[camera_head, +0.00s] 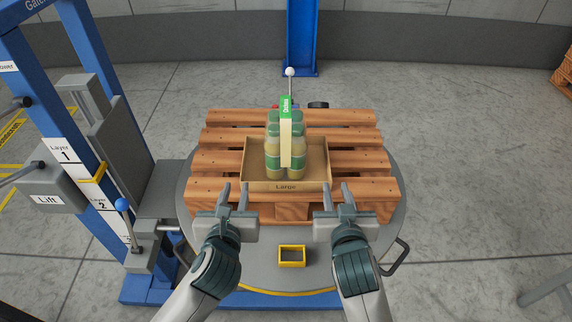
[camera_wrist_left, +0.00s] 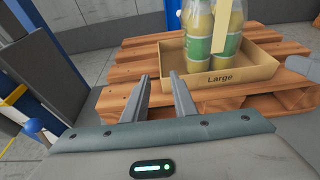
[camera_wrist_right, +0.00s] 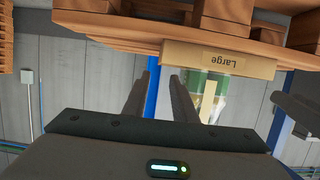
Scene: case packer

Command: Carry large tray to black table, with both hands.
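The large tray (camera_head: 257,186) is a shallow brown cardboard box marked "Large" on its front. It rests on a wooden pallet (camera_head: 222,140) and holds several green-and-yellow bottles (camera_head: 273,158). Its front wall also shows in the left wrist view (camera_wrist_left: 248,77) and, upside down, in the right wrist view (camera_wrist_right: 188,56). My left gripper (camera_head: 233,190) is open and empty, in front of the tray's left front corner. My right gripper (camera_head: 337,190) is open and empty, near the tray's right front corner. Neither touches the tray. I see no black table.
The pallet sits on a round grey turntable (camera_head: 240,268) with a small yellow frame (camera_head: 291,263) at its front. A blue lift frame (camera_head: 88,60) with a blue-knobbed lever (camera_head: 122,205) stands at the left. A blue post (camera_head: 302,40) stands behind.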

